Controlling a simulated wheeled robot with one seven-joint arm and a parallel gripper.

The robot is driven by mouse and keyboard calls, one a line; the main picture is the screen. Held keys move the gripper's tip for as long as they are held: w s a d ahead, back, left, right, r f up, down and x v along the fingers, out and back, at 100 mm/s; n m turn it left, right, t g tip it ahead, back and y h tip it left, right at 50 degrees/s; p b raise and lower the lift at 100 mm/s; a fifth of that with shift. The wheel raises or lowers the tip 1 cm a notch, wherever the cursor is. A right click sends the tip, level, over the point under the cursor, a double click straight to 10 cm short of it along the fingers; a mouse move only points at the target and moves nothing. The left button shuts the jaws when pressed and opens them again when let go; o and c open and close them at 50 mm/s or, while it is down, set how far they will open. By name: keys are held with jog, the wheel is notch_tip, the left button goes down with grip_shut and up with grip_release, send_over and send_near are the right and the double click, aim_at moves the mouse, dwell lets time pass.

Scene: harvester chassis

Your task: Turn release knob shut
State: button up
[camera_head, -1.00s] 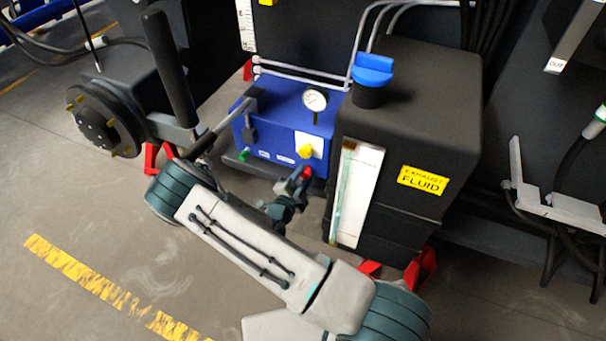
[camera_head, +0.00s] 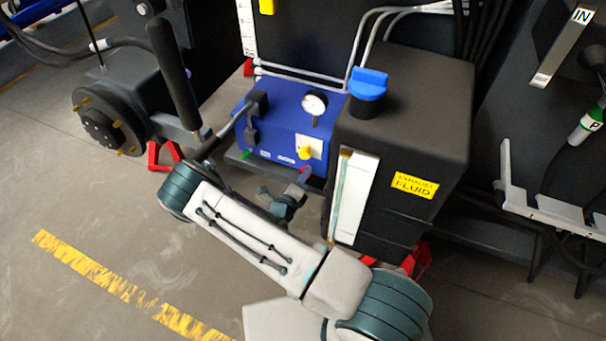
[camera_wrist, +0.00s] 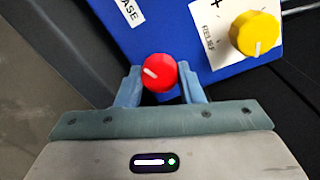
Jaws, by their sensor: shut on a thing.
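The red release knob (camera_wrist: 157,72) is round with a white pointer line, which slants toward the upper right-to-lower left diagonal's opposite, upper left to lower right. It is on the blue box (camera_head: 275,125), beside a white label ending in "ASE" (camera_wrist: 131,11). My gripper (camera_wrist: 158,82) has one blue-grey finger on each side of the knob and is shut on it. In the head view my gripper (camera_head: 296,190) is at the box's front, and the knob (camera_head: 305,174) is mostly hidden by it.
A yellow relief knob (camera_wrist: 255,33) sits close on the right. A pressure gauge (camera_head: 314,103) tops the blue box. The black exhaust fluid tank (camera_head: 420,110) stands close right, and a black upright lever (camera_head: 173,75) stands left. Open floor lies in front.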

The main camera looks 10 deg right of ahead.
jog(key=shift+s+f+m+t+y+p, duration=0.15)
jog(key=shift+m+p, duration=0.6)
jog(key=shift+m, duration=2.8)
jog(key=shift+w+r+m+t+y+p, duration=0.15)
jog(key=shift+m+p, duration=0.55)
jog(key=shift+m, duration=2.9)
jog(key=shift+s+f+m+t+p, duration=0.15)
jog(key=shift+m+p, duration=0.6)
jog(key=shift+m, duration=2.8)
jog(key=o, duration=1)
jog(key=v, duration=1.4)
jog(key=shift+d, duration=0.1)
